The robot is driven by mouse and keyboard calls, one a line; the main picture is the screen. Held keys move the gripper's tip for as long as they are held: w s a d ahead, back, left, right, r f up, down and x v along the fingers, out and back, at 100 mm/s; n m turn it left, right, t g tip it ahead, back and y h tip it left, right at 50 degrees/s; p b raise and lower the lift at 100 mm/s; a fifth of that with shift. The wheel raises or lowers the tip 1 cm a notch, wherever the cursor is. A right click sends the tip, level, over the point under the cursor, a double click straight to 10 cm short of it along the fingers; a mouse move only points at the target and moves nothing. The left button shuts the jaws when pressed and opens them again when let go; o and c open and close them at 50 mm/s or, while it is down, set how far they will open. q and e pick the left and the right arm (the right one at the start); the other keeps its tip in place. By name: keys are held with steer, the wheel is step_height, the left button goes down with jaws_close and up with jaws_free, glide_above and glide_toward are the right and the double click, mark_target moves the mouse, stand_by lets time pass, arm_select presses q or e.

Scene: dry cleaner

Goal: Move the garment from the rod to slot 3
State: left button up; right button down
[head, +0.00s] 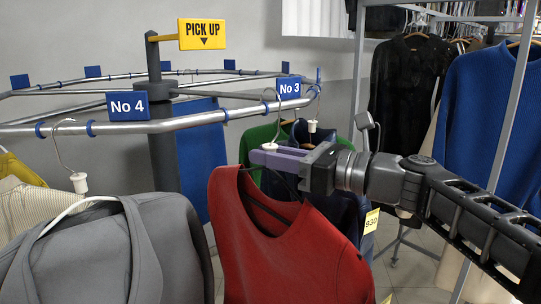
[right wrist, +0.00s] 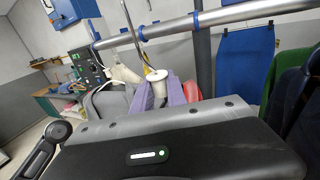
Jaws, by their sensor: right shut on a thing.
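The red garment (head: 270,245) hangs from a hanger with a white neck (head: 269,146) in the head view. My right gripper (head: 264,155), with purple fingers, is shut on that neck, which also shows between the fingers in the right wrist view (right wrist: 157,76). The hanger's hook (head: 268,100) rises to the carousel rail (head: 210,115), just left of the blue No 3 sign (head: 289,88). I cannot tell whether the hook bears on the rail. A bit of red cloth (right wrist: 192,91) shows behind the fingers in the wrist view. My left gripper is not in view.
A grey garment (head: 150,245) hangs under the No 4 sign (head: 128,106). A green garment (head: 258,140) and a navy one hang close behind the red garment. Black (head: 400,90) and blue (head: 480,110) garments hang on a rack at right.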

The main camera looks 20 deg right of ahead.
steer(key=shift+w+a, duration=0.25)
steer(key=shift+w, duration=0.4)
steer(key=shift+w, duration=0.2)
steer(key=shift+w+a+p, duration=0.3)
steer(key=shift+w+a, duration=0.05)
steer(key=shift+w, duration=0.5)
steer(key=shift+w+a+p, duration=0.3)
steer(key=shift+w+a, duration=0.1)
steer(key=shift+w, duration=0.5)
steer(key=shift+w+a+p, duration=0.3)
steer(key=shift+w+a, duration=0.05)
steer(key=shift+w, duration=0.5)
steer(key=shift+f+b, duration=1.35)
steer(key=shift+f, duration=0.25)
steer(key=shift+f, duration=0.15)
steer(key=c, duration=1.3)
jaws_free()
steer(key=shift+o, duration=0.2)
steer(key=shift+f, duration=0.1)
